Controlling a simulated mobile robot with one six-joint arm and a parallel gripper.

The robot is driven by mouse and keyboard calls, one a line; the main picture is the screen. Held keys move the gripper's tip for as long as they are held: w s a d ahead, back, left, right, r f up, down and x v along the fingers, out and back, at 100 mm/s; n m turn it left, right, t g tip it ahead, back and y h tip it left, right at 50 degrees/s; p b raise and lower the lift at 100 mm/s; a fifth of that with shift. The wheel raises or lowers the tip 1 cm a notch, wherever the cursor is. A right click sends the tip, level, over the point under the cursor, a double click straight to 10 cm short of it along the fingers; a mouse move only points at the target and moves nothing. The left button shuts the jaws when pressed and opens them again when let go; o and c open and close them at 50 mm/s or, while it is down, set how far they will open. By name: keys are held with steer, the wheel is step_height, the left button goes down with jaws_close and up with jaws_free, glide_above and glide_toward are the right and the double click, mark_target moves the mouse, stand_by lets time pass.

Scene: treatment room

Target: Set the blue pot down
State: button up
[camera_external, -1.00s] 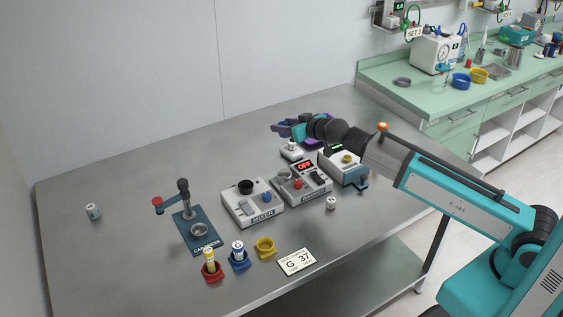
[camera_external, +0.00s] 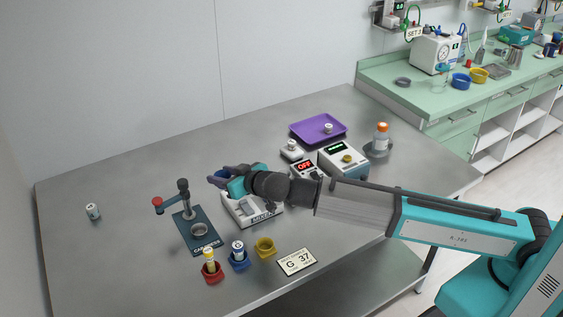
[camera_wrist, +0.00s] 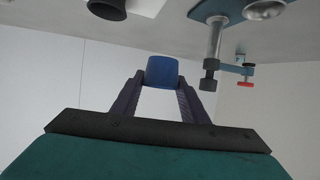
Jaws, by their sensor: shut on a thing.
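The blue pot (camera_wrist: 162,72) sits between the two dark fingertips of my gripper (camera_wrist: 160,84) in the wrist view. My gripper is shut on it. In the external view my gripper (camera_external: 217,180) is above the table, over the back left of the mixer box (camera_external: 240,212) and to the right of the capping press (camera_external: 184,205). I cannot make out the pot clearly in that view. The wrist view shows the table surface along its top, with the press (camera_wrist: 212,60) at upper right and a dark cup (camera_wrist: 108,8) at upper left.
Red, blue and yellow holders (camera_external: 264,246) stand at the front by a "G 37" card (camera_external: 296,262). Right are a purple tray (camera_external: 318,130), an instrument box (camera_external: 343,160) and an orange-capped bottle (camera_external: 381,140). The table's left part is mostly clear, with one small vial (camera_external: 93,211).

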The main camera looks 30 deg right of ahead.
steer(key=s+a+f, duration=0.1)
steer(key=s+a, duration=0.8)
steer(key=a, duration=0.5)
steer(key=n+y+b, duration=0.1)
glide_above(179, 286)
steer(key=shift+s+f, duration=0.1)
steer(key=shift+f, duration=0.15)
steer(key=shift+y, duration=0.3)
steer(key=shift+f, duration=3.1)
steer(key=shift+f+p, duration=0.55)
steer(key=shift+f, duration=1.35)
steer(key=shift+f, duration=0.15)
